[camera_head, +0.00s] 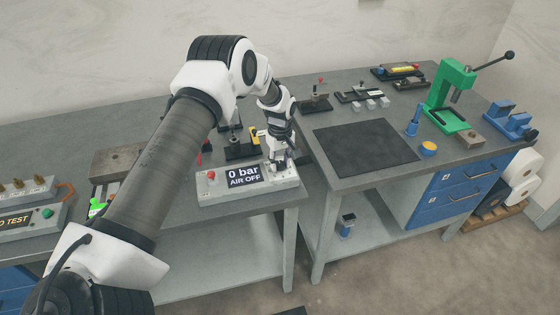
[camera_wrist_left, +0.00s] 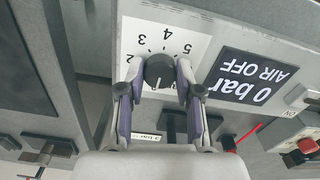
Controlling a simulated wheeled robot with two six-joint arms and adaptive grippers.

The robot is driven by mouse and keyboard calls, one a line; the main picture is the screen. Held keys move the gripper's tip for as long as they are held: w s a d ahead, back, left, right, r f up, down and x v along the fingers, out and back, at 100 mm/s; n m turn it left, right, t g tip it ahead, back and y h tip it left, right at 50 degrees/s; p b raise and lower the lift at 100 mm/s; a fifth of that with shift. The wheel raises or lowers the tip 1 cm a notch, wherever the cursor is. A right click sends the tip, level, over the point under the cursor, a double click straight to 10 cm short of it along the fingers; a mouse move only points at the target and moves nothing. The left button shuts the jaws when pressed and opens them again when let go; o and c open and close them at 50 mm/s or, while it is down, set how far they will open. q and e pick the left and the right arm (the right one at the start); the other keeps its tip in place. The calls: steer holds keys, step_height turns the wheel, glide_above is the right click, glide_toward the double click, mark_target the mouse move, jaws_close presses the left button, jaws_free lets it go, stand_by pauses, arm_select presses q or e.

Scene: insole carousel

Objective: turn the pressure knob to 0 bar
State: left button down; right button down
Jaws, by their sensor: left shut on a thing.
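The pressure knob (camera_wrist_left: 158,69) is a round dark knob on a white dial plate (camera_wrist_left: 135,38) with printed numbers, upside down in the left wrist view. My left gripper (camera_wrist_left: 158,76) has one finger on each side of it and is shut on it. In the head view my left gripper (camera_head: 282,160) reaches down onto the right end of the grey control box (camera_head: 215,191) and hides the knob. The display (camera_head: 243,176) reads "0 bar AIR OFF", and it also shows in the left wrist view (camera_wrist_left: 250,78). My right gripper is not in view.
A red button (camera_head: 211,175) sits at the box's left end. Small fixtures (camera_head: 238,148) stand behind the box. To the right, across a gap, a second bench holds a black mat (camera_head: 365,146), a green press (camera_head: 447,100) and a yellow-filled bowl (camera_head: 428,148).

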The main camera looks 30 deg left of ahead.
mark_target(280, 164)
arm_select(q)
steer(key=shift+s+f+n, duration=0.2)
steer(key=shift+n, duration=0.1)
steer(key=c, duration=0.8)
jaws_free()
steer(key=shift+o, duration=0.2)
steer(key=shift+w, duration=0.15)
steer(key=shift+r, duration=0.1)
steer(key=shift+r, duration=0.2)
step_height(280, 164, up, 12)
steer(key=shift+f, duration=0.25)
